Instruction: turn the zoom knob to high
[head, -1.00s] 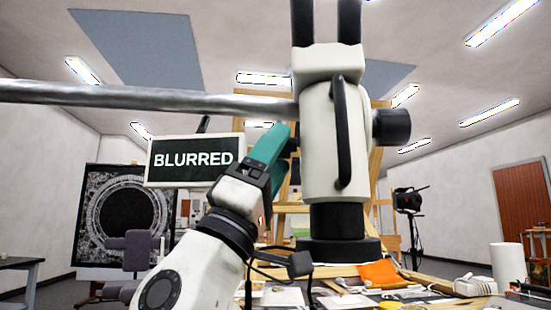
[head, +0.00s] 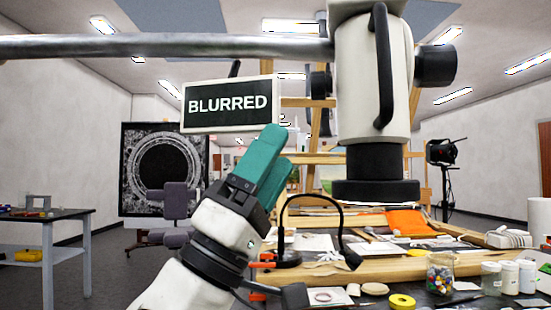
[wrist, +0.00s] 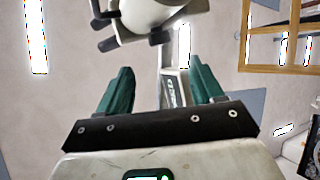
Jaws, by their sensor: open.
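The stereo microscope (head: 372,75) is white with a black handle and hangs from a metal boom arm over the bench. A black knob (head: 435,67) sticks out on its right side and a smaller black knob (head: 320,83) on its left. I cannot tell which is the zoom knob or read any marks. A sign (head: 228,104) on the left reads BLURRED. My gripper (head: 275,152), with teal fingers, is left of and below the left knob, apart from the microscope. In the wrist view my gripper (wrist: 160,80) is open and empty; part of the microscope (wrist: 150,15) shows beyond it.
The boom (head: 160,46) crosses above my gripper. The bench (head: 420,268) below holds a black gooseneck lamp (head: 312,198), an orange cloth (head: 408,222), a glass jar (head: 440,272), a yellow tape roll (head: 401,302) and white pots. Wooden easel bars stand behind the microscope.

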